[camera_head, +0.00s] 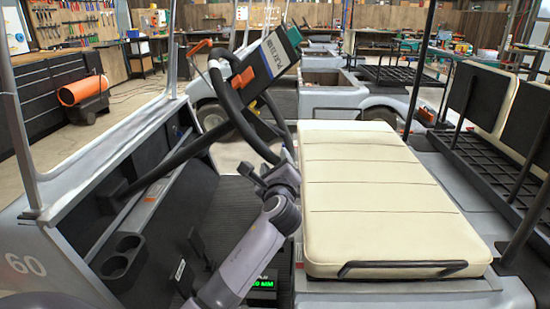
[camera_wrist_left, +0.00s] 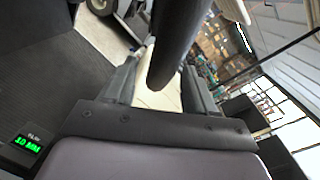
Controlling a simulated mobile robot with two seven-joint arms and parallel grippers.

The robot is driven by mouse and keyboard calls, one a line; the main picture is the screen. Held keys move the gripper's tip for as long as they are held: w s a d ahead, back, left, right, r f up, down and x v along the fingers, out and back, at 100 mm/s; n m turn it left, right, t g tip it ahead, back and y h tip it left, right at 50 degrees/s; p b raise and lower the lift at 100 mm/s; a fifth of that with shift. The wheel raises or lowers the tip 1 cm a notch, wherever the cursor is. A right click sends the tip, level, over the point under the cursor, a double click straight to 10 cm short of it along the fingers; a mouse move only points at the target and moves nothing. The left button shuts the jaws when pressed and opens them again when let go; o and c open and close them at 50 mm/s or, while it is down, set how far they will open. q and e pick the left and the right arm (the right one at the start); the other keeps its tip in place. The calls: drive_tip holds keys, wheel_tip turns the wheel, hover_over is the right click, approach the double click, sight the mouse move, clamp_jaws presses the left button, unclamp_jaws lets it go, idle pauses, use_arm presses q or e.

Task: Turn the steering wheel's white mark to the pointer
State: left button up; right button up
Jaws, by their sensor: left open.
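The steering wheel (camera_head: 238,112) is a tilted black ring on a dark column above the cart's floor. A pale band (camera_head: 215,63), which looks like the white mark, is on its upper left rim. A red-orange piece (camera_head: 199,47) stands just beyond that band; I cannot tell if it is the pointer. My left gripper (camera_head: 268,174) is at the lower, near end of the rim. In the left wrist view the black rim (camera_wrist_left: 178,45) runs between the two open fingers (camera_wrist_left: 158,82). I cannot tell whether they touch it. My right gripper is not in view.
A box with printed lettering (camera_head: 270,58) sits over the wheel's middle. A cream seat (camera_head: 375,200) is right of the wheel.

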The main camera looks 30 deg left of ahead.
use_arm(q)
drive_tip(key=shift+x, duration=2.05)
drive_tip(key=shift+d, duration=0.1)
clamp_jaws()
